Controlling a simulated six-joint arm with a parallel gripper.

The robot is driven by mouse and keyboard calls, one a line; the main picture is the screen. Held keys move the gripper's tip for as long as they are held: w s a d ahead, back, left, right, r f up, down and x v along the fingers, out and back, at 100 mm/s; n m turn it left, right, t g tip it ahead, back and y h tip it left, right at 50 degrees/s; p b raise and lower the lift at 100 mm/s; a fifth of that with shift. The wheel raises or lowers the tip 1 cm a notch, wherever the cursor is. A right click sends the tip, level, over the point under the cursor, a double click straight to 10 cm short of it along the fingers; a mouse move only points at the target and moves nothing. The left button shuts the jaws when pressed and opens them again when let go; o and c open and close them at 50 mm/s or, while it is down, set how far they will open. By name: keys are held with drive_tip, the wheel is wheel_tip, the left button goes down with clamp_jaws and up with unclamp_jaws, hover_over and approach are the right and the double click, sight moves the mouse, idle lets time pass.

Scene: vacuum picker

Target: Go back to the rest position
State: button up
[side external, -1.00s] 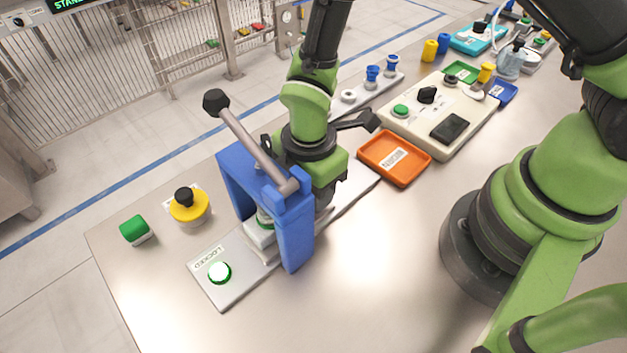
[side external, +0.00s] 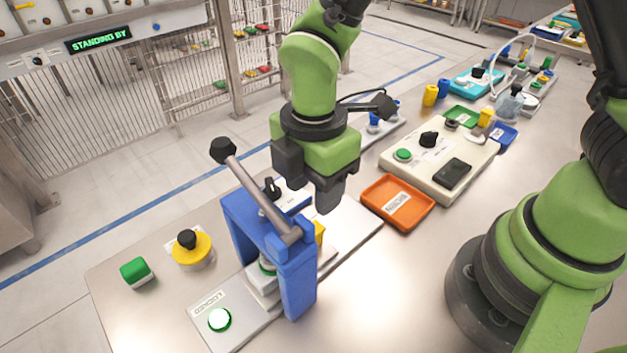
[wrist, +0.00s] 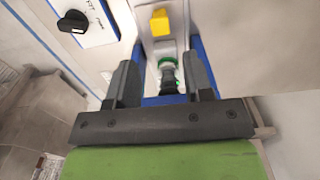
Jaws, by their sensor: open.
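My gripper (side external: 331,187) hangs in the air above and just behind the blue press frame (side external: 297,275), clear of it. In the wrist view my gripper (wrist: 160,80) shows two dark fingers spread apart with nothing held between them. The frame's lever with a black knob (side external: 223,150) slants up to the left. The fixture's plate carries a label reading LOCKED and a lit green button (side external: 219,320).
An orange tray (side external: 427,219) and a cream control box (side external: 390,163) stand to the right. A yellow-based black knob (side external: 190,248) and a green button box (side external: 137,272) lie at left. A panel (side external: 98,38) reads STANDING BY.

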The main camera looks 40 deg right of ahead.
drive_tip(key=shift+r, duration=0.15)
drive_tip(key=s+d+r+m+t+y, duration=0.1)
drive_tip(key=s+d+r+m+t, duration=0.2)
drive_tip(key=r+m, duration=0.6)
drive_tip(key=s+d+r+m+t+y, duration=0.1)
drive_tip(key=s+d+r+m+t, duration=0.3)
drive_tip(key=s+d+r+m, duration=0.4)
drive_tip(key=r+m, duration=0.1)
drive_tip(key=m, duration=0.4)
drive_tip(key=shift+d+r, duration=0.25)
drive_tip(key=shift+d, duration=0.15)
